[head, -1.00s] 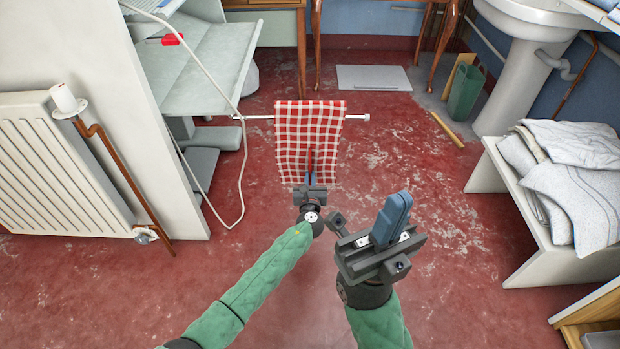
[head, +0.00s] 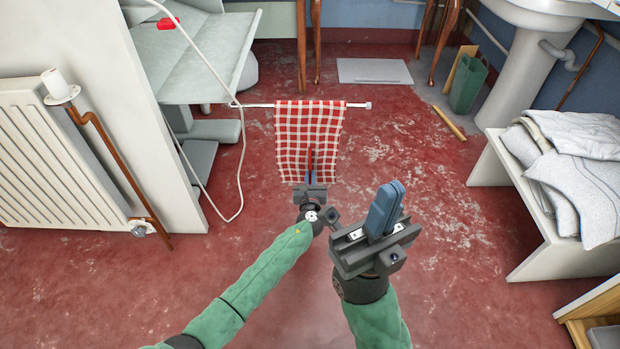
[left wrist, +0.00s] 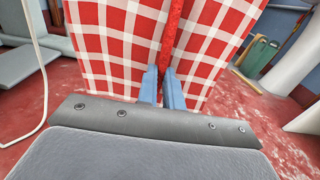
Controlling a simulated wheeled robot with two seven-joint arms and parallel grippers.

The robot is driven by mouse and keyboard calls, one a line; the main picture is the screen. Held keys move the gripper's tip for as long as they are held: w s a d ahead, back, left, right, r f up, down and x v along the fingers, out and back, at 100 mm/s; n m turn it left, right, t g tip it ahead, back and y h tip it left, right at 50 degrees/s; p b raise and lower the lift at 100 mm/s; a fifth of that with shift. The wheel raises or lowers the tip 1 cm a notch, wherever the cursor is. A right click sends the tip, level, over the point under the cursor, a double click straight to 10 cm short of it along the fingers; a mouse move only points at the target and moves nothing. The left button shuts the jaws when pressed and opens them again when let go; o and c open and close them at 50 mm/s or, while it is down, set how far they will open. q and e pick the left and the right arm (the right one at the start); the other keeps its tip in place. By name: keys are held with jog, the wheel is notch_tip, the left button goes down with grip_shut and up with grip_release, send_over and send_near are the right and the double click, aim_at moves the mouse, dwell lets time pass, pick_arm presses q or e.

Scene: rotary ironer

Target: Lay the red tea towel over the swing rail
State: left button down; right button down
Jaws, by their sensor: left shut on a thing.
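The red and white checked tea towel (head: 309,128) hangs at the white swing rail (head: 259,105), with its top edge about level with the rail. The towel hides the rail's middle; the rail's end shows to its right. My left gripper (head: 310,170) is shut on a fold of the towel's near face, low down. In the left wrist view, the blue fingertips (left wrist: 162,85) pinch a bunched red fold of the towel (left wrist: 115,45). My right gripper (head: 387,208) is shut and empty, nearer me and to the right, clear of the towel.
The pale ironer (head: 205,65) stands left of the rail, with a white cord (head: 243,165) looping to the floor. A radiator (head: 55,150) is at far left. A white bench (head: 535,215) with folded linen (head: 575,150) stands at right. The red floor between is clear.

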pick_arm(q)
jog(key=shift+f+b, duration=0.3)
jog(key=shift+f, duration=0.1)
jog(key=c, duration=1.5)
grip_release()
